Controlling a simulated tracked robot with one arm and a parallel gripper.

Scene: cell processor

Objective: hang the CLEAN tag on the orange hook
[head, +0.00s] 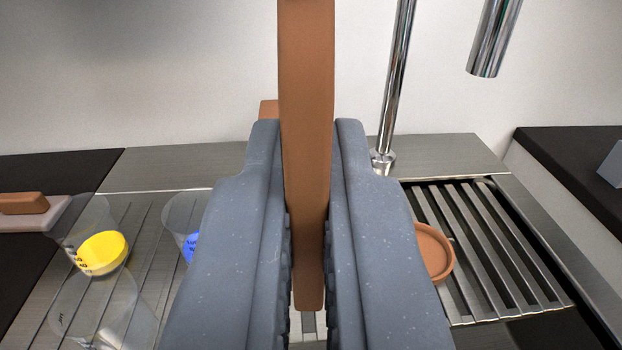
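My gripper (306,135) fills the middle of the head view, with its two grey fingers on either side of a long orange-brown bar (306,60). The fingers are closed against the bar, which stands upright and runs out of the top of the picture. A small piece of the same colour (268,108) shows behind the left fingertip; I cannot tell whether it belongs to the bar. I see no CLEAN lettering, so I cannot tell whether the bar is the tag. I cannot make out an orange hook. The fingers hide much of the middle.
Clear cups, one with yellow (103,253) and one with blue (190,243) inside, stand at left. A brown handle (24,203) lies far left. A round terracotta dish (433,252) sits by the slatted metal rack (490,250). A chrome faucet (396,80) rises behind.

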